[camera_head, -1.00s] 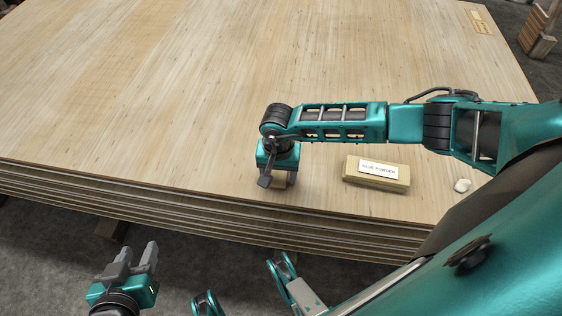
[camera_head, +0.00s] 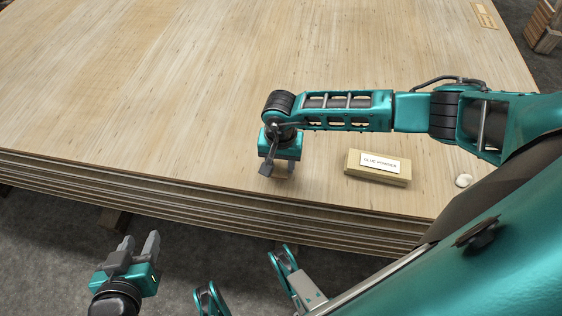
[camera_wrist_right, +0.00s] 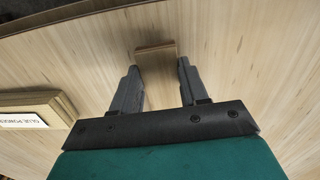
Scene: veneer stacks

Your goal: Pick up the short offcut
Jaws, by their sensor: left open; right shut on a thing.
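The short offcut (camera_wrist_right: 155,52) is a small pale wooden piece. In the right wrist view it sits between the tips of my right gripper (camera_wrist_right: 157,62), which is shut on it. In the head view my right gripper (camera_head: 278,170) points down near the front edge of the veneer stack (camera_head: 150,90), and the offcut (camera_head: 283,176) shows partly below the fingers. I cannot tell whether it touches the stack's top. My left gripper (camera_head: 135,246) is open and empty, in front of the stack over the floor.
A box labelled glue powder (camera_head: 377,168) lies on the stack to the right of my right gripper. Timber (camera_head: 543,27) stands beyond the far right corner. The stack's left and middle are clear.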

